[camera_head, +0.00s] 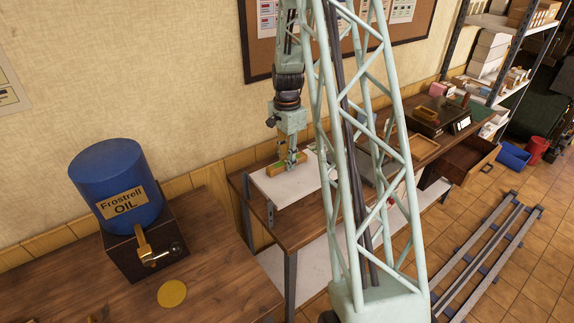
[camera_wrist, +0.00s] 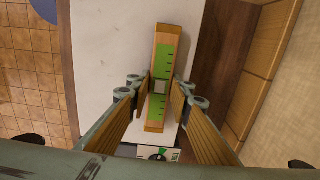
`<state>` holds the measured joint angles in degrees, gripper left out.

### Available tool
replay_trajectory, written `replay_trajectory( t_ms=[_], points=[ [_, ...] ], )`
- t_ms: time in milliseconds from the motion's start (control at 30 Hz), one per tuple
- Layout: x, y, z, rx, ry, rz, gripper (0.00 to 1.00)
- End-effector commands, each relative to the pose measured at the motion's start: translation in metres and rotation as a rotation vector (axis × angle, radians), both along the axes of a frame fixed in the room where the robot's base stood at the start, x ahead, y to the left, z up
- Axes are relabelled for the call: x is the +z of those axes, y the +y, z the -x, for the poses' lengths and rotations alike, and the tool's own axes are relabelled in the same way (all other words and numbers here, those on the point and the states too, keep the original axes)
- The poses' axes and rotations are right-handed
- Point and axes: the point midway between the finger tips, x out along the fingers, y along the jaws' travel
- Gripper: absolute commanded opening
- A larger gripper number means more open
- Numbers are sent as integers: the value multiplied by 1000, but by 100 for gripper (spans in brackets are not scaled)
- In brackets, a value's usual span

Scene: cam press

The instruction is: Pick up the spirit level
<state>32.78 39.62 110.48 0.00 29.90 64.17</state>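The wall (camera_wrist: 285,100) runs close on the right in the wrist view. In the head view a blue oil drum (camera_head: 112,180) stands on the left bench, and floor rails (camera_head: 490,240) lie right.

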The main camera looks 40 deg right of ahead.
Motion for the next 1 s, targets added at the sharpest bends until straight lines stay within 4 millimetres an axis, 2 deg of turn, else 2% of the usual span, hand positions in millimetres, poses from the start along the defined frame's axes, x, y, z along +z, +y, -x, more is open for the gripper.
replay_trajectory(
  t_ms=[100, 533, 1000],
  points=[
    [0, 0, 0, 0, 0, 0, 5],
    [4, 0, 0, 0, -1, 1, 5],
    [32, 0, 0, 0, -1, 0, 5]
  ],
)
